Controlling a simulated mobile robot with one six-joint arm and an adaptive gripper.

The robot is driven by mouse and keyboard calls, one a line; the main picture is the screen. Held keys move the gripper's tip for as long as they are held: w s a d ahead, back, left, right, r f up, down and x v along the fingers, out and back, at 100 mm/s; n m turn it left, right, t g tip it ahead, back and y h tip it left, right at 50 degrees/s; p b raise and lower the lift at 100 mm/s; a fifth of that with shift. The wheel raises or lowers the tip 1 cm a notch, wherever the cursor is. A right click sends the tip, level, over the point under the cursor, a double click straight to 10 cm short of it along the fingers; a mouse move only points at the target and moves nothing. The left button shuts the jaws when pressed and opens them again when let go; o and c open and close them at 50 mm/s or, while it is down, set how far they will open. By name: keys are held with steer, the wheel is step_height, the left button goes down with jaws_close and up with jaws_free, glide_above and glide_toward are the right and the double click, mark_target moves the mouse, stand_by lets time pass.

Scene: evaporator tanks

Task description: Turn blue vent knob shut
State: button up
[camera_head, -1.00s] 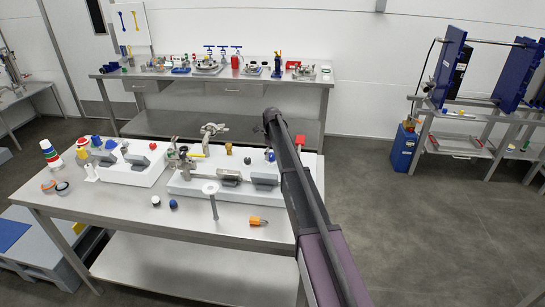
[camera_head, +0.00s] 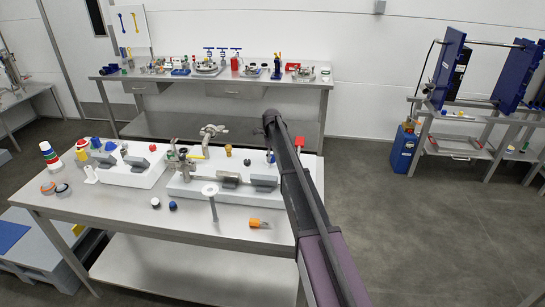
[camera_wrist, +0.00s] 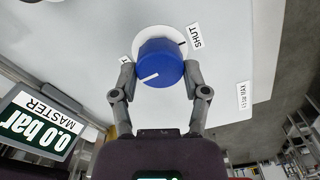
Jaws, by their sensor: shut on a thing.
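In the wrist view the blue vent knob (camera_wrist: 160,62) sits on a round white collar on a pale panel. My gripper (camera_wrist: 157,78) has one finger on each side of the knob and is shut on it. A white line on the knob's face points to the lower left. A "SHUT" label (camera_wrist: 195,36) is at the upper right of the collar, with a short dark mark beside it. Another label (camera_wrist: 125,61) at the left is mostly hidden by the left finger. In the head view my arm hides the gripper.
A "MASTER" display (camera_wrist: 42,128) reading 0.0 bar stands at the lower left of the wrist view. In the head view, the steel table (camera_head: 120,225) carries white fixture blocks (camera_head: 125,177), loose caps and an orange piece (camera_head: 255,223). Open floor (camera_head: 420,240) lies to the right.

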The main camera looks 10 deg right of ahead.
steer(key=n, duration=0.8)
steer(key=shift+n, duration=0.4)
steer(key=n, duration=1.3)
steer(key=shift+w+a+n, duration=0.1)
steer(key=shift+n, duration=0.2)
steer(key=n, duration=0.9)
steer(key=shift+a, duration=0.1)
steer(key=shift+n, duration=2)
